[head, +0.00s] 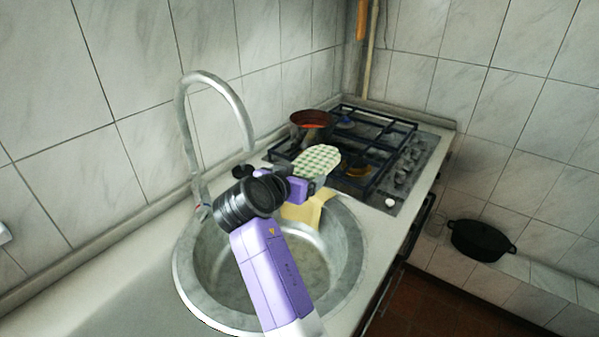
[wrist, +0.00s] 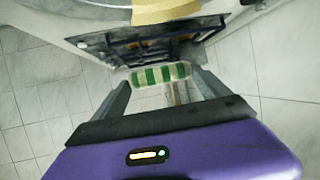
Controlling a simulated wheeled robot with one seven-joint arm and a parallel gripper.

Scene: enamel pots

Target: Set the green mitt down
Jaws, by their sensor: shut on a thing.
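The green mitt (head: 318,160) has a green and white check in the head view and is held up over the sink's far rim, near the hob. In the wrist view the mitt (wrist: 160,75) shows as a green and white striped band between the two fingers. My gripper (head: 303,182) is shut on it; the fingers also show in the wrist view (wrist: 161,84). My arm hides part of the sink, and the gripper hides the mitt's near end.
The round metal sink (head: 348,270) lies below my arm, with a tall curved tap (head: 188,130) at its left. A yellow item (head: 306,210) shows at the sink. A dark pot (head: 312,122) stands on the gas hob (head: 385,150). A black pot (head: 480,240) sits on a low ledge.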

